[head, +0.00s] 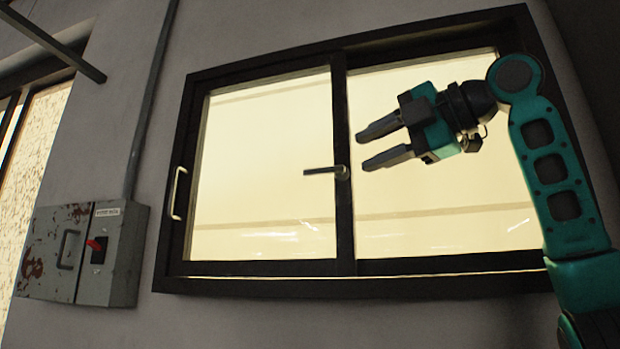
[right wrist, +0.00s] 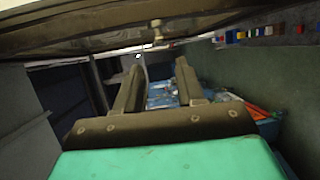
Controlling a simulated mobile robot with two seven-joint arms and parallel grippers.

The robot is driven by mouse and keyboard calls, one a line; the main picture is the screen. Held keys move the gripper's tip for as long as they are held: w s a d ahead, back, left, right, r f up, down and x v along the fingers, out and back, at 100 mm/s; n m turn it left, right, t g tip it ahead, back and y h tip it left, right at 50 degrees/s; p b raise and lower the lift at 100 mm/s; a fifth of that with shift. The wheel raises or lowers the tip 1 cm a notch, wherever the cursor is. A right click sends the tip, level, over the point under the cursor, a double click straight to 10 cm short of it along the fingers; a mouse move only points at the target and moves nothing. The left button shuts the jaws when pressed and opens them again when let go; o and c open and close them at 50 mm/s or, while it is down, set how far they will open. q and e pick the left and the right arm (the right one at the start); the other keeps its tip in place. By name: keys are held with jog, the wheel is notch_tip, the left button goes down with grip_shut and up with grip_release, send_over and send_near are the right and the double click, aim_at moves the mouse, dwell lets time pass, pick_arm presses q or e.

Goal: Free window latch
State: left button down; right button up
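The window latch (head: 326,171) is a dark lever handle on the window's middle post, lying about level and pointing left from its round base. The window (head: 342,110) has a dark frame and two pale lit panes. My right gripper (head: 366,149) is open and empty in front of the right pane, just right of the latch and apart from it. Its two fingers also show apart in the right wrist view (right wrist: 158,75), with nothing between them. My left gripper is not in view.
A light pull handle (head: 177,193) is on the window's left frame. A worn grey switch box (head: 50,255) with a red lever (head: 94,245) is on the wall at the lower left, with a conduit (head: 150,100) above it. The wall below the window is bare.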

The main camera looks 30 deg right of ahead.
aim_at(324, 171)
jog(key=x, duration=1.1)
jog(key=shift+w+a+f+p, duration=0.1)
jog(key=shift+w+p, duration=0.25)
jog(key=shift+p, duration=0.05)
grip_shut()
